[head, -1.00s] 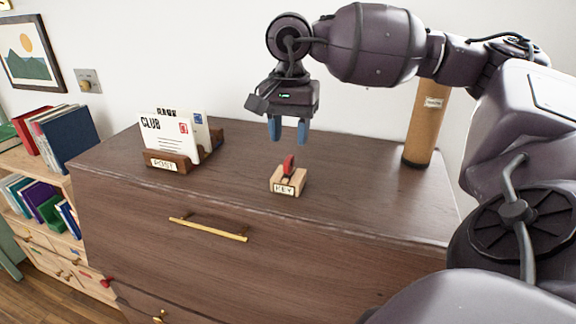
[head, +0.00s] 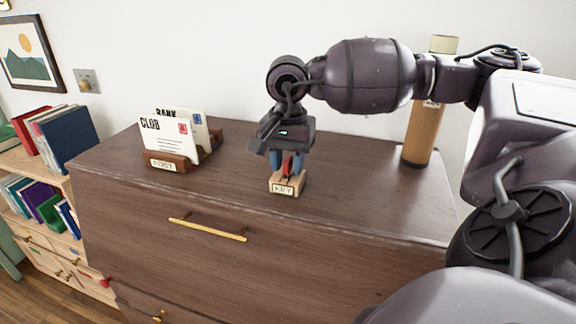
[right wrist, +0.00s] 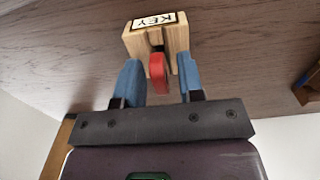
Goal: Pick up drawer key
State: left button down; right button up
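The drawer key shows as a red head (head: 287,163) standing upright in a small wooden block labelled KEY (head: 285,189) on top of the dresser. My right gripper (head: 288,163) is lowered around the red key head, with one blue finger on each side. In the right wrist view the red key (right wrist: 157,73) lies between the two fingers (right wrist: 161,80), with a gap on both sides, so the gripper is open. The key's lower part is hidden in the block. My left gripper is not in view.
A letter holder (head: 168,162) with envelopes stands on the left of the dresser top (head: 235,160). A cardboard tube (head: 420,135) stands upright at the back right. The dresser front has a brass handle (head: 208,229). The top around the block is mostly clear.

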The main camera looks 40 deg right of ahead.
grip_shut()
